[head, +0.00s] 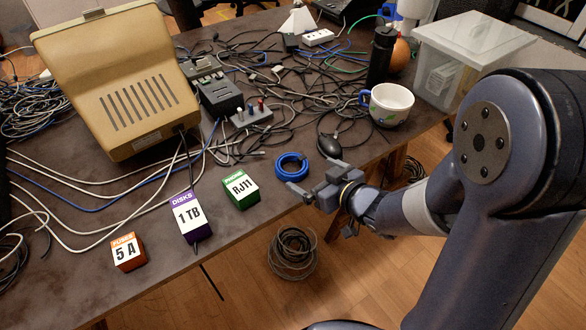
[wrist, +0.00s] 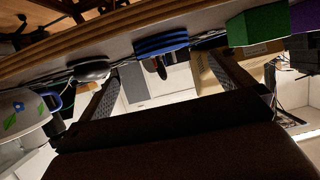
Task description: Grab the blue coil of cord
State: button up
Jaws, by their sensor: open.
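The blue coil of cord (head: 291,176) lies flat near the front edge of the dark table. It also shows in the wrist view (wrist: 160,43), edge-on, between and beyond my two fingers. My gripper (head: 314,171) is at the table's front edge, just right of the coil in the head view. Its fingers (wrist: 155,68) are spread wide, with nothing held between them. The coil looks apart from the fingers; the exact gap is hard to tell.
A green RJ11 box (head: 240,189), a purple 1 TB box (head: 188,217) and an orange 5 A box (head: 128,252) stand left of the coil. A black mouse (head: 328,146) and a mug (head: 391,105) lie to the right. Loose cables (head: 290,110) spread behind.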

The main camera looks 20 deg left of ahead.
aim_at(285, 160)
jog(key=x, duration=0.3)
jog(key=shift+w+a+f, duration=0.2)
jog(key=shift+a, duration=0.1)
jog(key=shift+a+b+x, duration=0.2)
jog(key=shift+b+x, duration=0.2)
jog(key=shift+x, duration=2.3)
jog(key=shift+s+r, duration=0.2)
jog(key=shift+c, duration=0.2)
jog(key=c, duration=0.9)
